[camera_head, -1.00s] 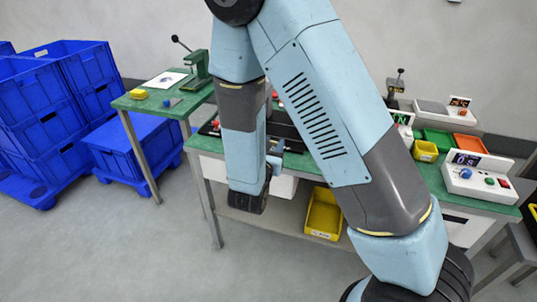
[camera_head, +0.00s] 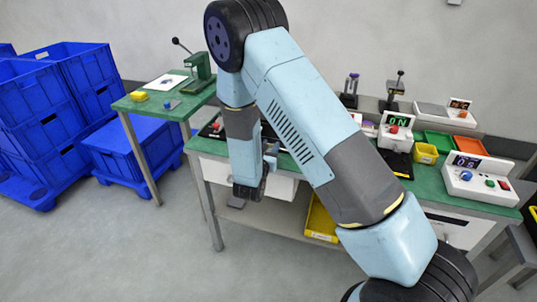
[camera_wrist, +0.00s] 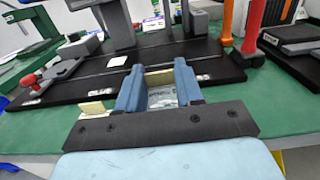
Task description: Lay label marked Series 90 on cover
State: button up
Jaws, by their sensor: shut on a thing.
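My gripper (camera_wrist: 160,85) shows from behind in the wrist view, with two blue fingers aimed at the green bench. It is shut on a small pale piece (camera_wrist: 160,77), seen between the fingers. The piece is mostly hidden, and no Series 90 marking can be read on it. Another pale tan bit (camera_wrist: 92,108) shows just left of the fingers; I cannot tell if it is the same piece. I cannot pick out the cover with certainty. In the head view my arm hides much of the bench, and the fingers are hard to make out.
A long black base (camera_wrist: 60,92) with a red knob (camera_wrist: 29,80) lies on the green bench (camera_wrist: 280,112) beyond the gripper. In the head view, control boxes (camera_head: 480,178) stand right, blue crates (camera_head: 45,120) left.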

jog(key=shift+w+f, duration=0.15)
jog(key=shift+f, duration=0.65)
jog(key=shift+w+f, duration=0.1)
jog(key=shift+f, duration=0.7)
jog(key=o, duration=1)
jog(key=shift+f, duration=0.1)
jog(key=shift+f, duration=0.1)
jog(key=v, duration=1.4)
